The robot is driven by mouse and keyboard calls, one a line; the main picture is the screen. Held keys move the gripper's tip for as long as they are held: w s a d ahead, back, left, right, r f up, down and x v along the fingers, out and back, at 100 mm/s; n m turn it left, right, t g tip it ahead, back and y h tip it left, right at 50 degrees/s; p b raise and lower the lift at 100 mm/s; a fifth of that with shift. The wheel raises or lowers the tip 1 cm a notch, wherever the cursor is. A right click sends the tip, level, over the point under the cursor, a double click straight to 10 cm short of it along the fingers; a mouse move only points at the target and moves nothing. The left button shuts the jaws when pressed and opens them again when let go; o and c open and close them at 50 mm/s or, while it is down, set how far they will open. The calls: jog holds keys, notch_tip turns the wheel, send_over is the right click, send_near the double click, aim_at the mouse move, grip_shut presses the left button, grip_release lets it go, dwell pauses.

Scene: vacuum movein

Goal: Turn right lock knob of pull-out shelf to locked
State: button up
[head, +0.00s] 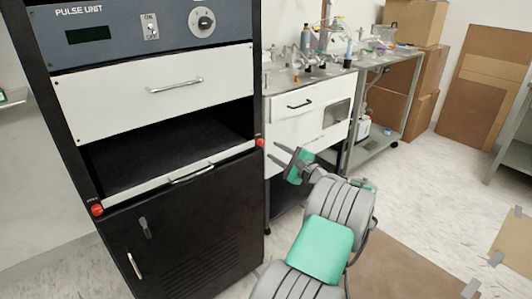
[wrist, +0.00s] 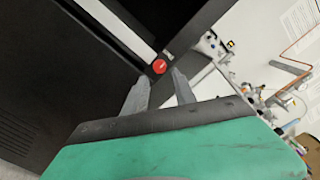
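The pull-out shelf (head: 175,177) is a flat panel with a white front edge and a handle, low in the black cabinet. The right lock knob (head: 260,143) is small and red, at the right end of that edge. In the wrist view the red knob (wrist: 159,67) lies just beyond my fingertips, roughly between them. My gripper (head: 277,154) is at the cabinet's right side, a little right of and below the knob. My gripper's fingers (wrist: 160,82) are spread apart with nothing between them. The left lock knob (head: 97,210) is also red.
A white drawer (head: 155,92) and a pulse unit panel (head: 130,28) are above the shelf. A black cabinet door (head: 190,235) is below. A white drawer cabinet (head: 308,125) stands close to the right, beside my gripper. Floor at the right is partly open, with cardboard (head: 415,265) on it.

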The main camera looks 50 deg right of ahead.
aim_at(262, 144)
jog(key=x, duration=0.5)
jog(key=shift+f+b, duration=0.1)
jog(key=shift+b, duration=0.3)
jog(key=shift+w+d, duration=0.15)
jog(key=shift+w, duration=0.45)
jog(key=shift+c, duration=0.4)
